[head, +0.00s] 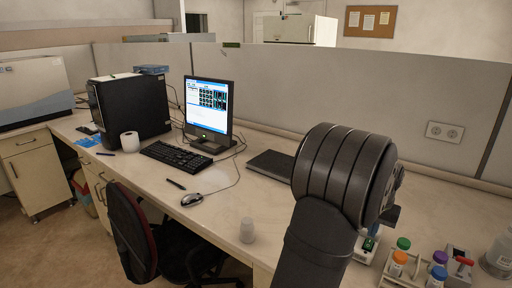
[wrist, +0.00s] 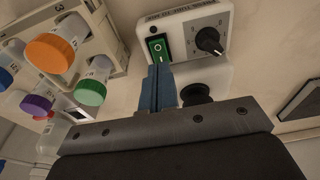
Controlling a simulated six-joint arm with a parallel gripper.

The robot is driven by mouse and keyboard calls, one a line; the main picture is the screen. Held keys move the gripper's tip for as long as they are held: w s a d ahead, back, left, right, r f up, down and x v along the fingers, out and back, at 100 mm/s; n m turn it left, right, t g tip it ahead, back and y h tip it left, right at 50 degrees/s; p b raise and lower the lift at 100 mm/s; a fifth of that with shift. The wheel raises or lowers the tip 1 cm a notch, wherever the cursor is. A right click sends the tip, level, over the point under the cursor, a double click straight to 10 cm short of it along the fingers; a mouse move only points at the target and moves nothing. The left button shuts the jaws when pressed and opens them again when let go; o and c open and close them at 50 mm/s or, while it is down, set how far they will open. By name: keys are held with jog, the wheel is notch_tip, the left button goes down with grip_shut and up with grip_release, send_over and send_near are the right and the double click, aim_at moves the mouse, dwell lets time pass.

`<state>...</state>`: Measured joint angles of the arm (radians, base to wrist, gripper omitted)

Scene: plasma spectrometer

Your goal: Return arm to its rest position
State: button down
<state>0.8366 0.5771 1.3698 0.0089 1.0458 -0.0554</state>
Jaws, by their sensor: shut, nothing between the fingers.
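My gripper (wrist: 158,70) shows in the wrist view with its two blue-grey fingers pressed together and nothing between them. The fingertips are in front of a small white device (wrist: 190,22) with a green rocker switch (wrist: 158,46) and a black knob (wrist: 208,40). The tips appear just below the switch; I cannot tell whether they touch the device. In the head view my dark arm rises over the right part of the bench, and the gripper fingers are hidden behind it. Part of the device (head: 368,243) shows beside the arm.
A rack (wrist: 108,42) holds several tubes with orange, green and purple caps, close left of my fingers. A closed laptop (head: 271,164), keyboard (head: 174,156) and monitor (head: 209,108) are further left.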

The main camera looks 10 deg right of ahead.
notch_tip(320, 180, down, 4)
jog(key=shift+r, duration=0.3)
jog(key=shift+r, duration=4)
jog(key=w+d+r+m+t+h, duration=0.1)
jog(key=w+d+r+m+h, duration=0.1)
jog(key=w, duration=0.7)
notch_tip(320, 180, up, 3)
jog(key=shift+d+f+m+h, duration=0.1)
jog(key=shift+d+m+h, duration=0.35)
jog(key=shift+d, duration=0.25)
jog(key=s+a+f+n+y, duration=0.3)
jog(key=s+f, duration=0.1)
jog(key=s, duration=0.5)
jog(key=shift+g, duration=0.5)
jog(key=f, duration=0.8)
jog(key=shift+a, duration=0.2)
jog(key=shift+r, duration=0.95)
